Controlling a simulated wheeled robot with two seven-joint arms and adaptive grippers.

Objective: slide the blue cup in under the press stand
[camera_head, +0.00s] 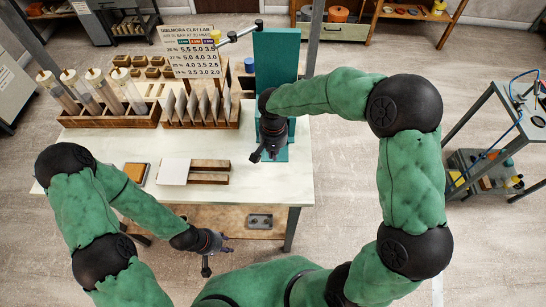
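The tall teal press stand (276,62) rises at the right back of the table, and its base shows low down around my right gripper. A small blue round thing (249,65), possibly the blue cup, shows just left of the stand; it is too small to be sure. My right gripper (264,156) points down in front of the stand and covers part of its base. Its fingers are small and dark, and anything between them is hidden. My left gripper (215,262) is in front of the table's front edge, with its fingers apart and nothing seen between them.
A wooden rack with several tubes (103,118) and a rack of upright plates (205,123) fill the table's left and middle. A sign (193,52) stands behind. A white tile (173,172) and wooden strips (209,172) lie near the front. Bare tabletop (287,183) shows at the right front.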

